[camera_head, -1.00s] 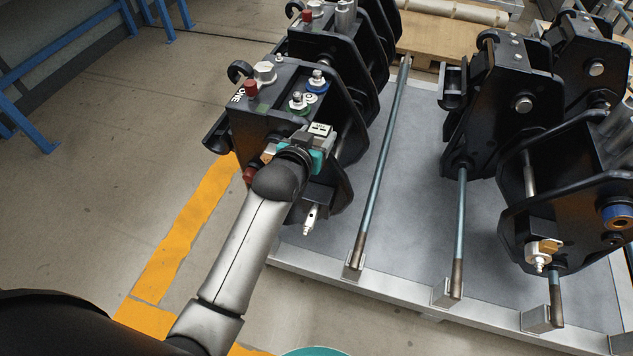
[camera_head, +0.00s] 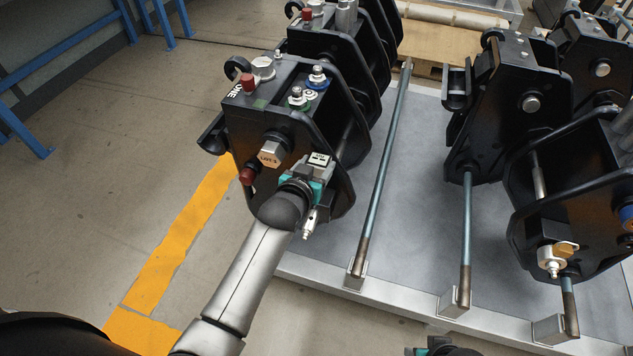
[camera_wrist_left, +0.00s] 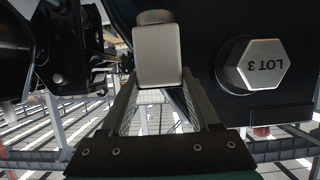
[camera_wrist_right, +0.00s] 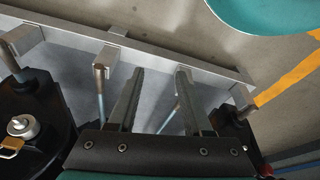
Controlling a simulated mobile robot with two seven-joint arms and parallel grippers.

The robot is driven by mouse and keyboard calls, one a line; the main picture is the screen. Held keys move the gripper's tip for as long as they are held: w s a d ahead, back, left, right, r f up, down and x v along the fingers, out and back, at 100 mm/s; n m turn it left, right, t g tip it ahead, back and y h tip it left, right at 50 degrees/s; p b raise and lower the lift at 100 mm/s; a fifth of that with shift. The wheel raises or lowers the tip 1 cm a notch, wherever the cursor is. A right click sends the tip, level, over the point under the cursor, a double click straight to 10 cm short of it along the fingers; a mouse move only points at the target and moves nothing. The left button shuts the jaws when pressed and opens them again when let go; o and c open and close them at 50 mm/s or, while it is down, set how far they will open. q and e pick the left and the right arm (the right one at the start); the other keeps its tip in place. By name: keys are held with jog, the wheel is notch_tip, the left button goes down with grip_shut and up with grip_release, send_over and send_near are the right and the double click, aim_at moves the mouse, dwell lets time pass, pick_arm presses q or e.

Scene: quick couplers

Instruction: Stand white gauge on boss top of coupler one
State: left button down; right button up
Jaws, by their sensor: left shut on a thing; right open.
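Coupler one (camera_head: 262,126) is the black housing at left in the head view, with "ONE" on its edge. On its top are a pale round boss (camera_head: 263,66), a red cap (camera_head: 249,84) and two fittings with green and blue collars. My left gripper (camera_head: 318,172) is in front of its near face, right of the hex plug. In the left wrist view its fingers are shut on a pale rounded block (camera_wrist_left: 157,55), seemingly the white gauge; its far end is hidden. My right gripper (camera_wrist_right: 157,98) is open and empty; a bit of it shows at the head view's bottom edge.
The "LOT 3" hex plug (camera_head: 270,153) sticks out of coupler one, and also shows in the left wrist view (camera_wrist_left: 262,66). A white-metal fitting (camera_head: 310,222) hangs below my left gripper. More black couplers (camera_head: 510,105) stand at right. Long rods cross the grey pallet (camera_head: 415,215).

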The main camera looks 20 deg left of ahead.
pick_arm(q)
jog(key=shift+f+b, duration=0.45)
jog(key=shift+f, duration=0.35)
notch_tip(320, 180, down, 2)
jog(key=shift+w+f+b, duration=0.1)
jog(key=shift+f+b, duration=0.1)
jog(key=shift+b, duration=0.5)
jog(key=shift+f, duration=0.2)
pick_arm(e)
jog(key=shift+t, duration=0.4)
jog(key=shift+w+a+r, duration=0.1)
jog(key=shift+w+r, duration=0.15)
jog(key=shift+r, duration=0.65)
jog(key=shift+w+d+r, duration=0.1)
jog(key=shift+w+r, duration=0.2)
jog(key=shift+r, duration=0.65)
jog(key=shift+w+a+r, duration=0.1)
jog(key=shift+w+r, duration=0.15)
jog(key=shift+r, duration=0.65)
pick_arm(q)
jog(key=shift+f, duration=0.1)
jog(key=shift+f, duration=0.15)
jog(key=shift+c, duration=0.6)
grip_release()
pick_arm(e)
jog(key=shift+r, duration=0.2)
